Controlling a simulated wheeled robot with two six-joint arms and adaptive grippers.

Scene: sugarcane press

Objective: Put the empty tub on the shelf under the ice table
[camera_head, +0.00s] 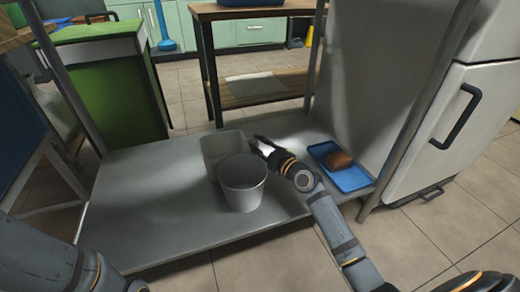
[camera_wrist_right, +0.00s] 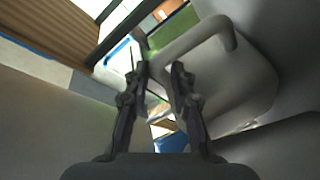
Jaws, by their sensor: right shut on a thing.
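A grey rectangular tub (camera_head: 212,146) stands on the left-middle part of the grey metal shelf (camera_head: 150,190). It looks upright, and its inside is partly hidden. A round pale bucket (camera_head: 243,190) stands in front of it and covers its near side. My right gripper (camera_head: 258,143) is at the tub's right edge, just behind the bucket, and is shut on the tub. In the right wrist view the fingers (camera_wrist_right: 160,70) stand beside a large pale surface with a looped handle (camera_wrist_right: 205,35); I cannot tell what this is. My left gripper is not clearly in view; only my left arm shows at lower left.
A blue tray (camera_head: 350,181) with a brown item (camera_head: 339,159) lies on the shelf's right end. Metal posts stand at the shelf's corners. A white fridge (camera_head: 470,120) is at right, a green cabinet (camera_head: 105,95) at left, a wooden table (camera_head: 250,10) behind. The shelf's left front is bare.

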